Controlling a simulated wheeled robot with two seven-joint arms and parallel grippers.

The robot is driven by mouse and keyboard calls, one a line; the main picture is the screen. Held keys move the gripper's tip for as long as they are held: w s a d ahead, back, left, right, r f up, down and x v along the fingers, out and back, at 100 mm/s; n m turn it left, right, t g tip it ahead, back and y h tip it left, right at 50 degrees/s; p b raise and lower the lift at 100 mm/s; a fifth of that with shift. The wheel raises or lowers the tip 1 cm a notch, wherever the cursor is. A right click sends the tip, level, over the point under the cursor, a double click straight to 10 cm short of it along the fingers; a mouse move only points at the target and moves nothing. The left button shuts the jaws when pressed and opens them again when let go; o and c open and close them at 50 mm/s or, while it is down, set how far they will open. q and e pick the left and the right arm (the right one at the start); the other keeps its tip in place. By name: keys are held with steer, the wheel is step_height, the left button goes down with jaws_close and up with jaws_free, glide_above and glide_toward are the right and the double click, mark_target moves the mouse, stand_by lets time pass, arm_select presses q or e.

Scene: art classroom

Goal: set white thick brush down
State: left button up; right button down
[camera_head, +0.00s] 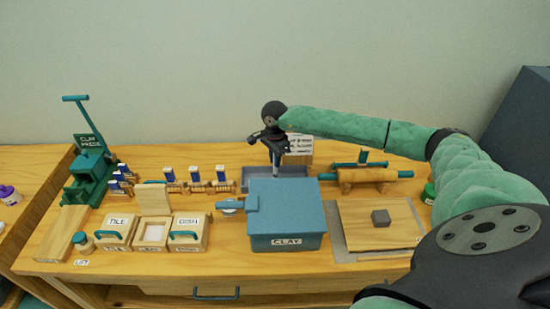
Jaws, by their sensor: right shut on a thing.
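My right gripper (275,152) reaches in from the right and points down over the grey tray (300,171) behind the clay box. It is shut on a thin thing that hangs below its fingers, which I take to be the white thick brush. The brush is small and dark here, and its lower end is hard to make out against the tray and behind the box. I cannot tell whether it touches the tray. My left gripper is not in view.
The blue box labelled CLAY (287,215) stands in front of the tray. Lidded wooden boxes (117,231), stamps and a green clay press (90,165) are left.

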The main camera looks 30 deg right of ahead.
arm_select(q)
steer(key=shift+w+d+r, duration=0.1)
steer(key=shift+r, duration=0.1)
arm_select(e)
steer(key=shift+f, duration=0.2)
steer(key=c, duration=1.4)
jaws_free()
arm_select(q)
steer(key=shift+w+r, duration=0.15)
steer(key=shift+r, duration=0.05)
arm_select(e)
steer(key=shift+r, duration=0.1)
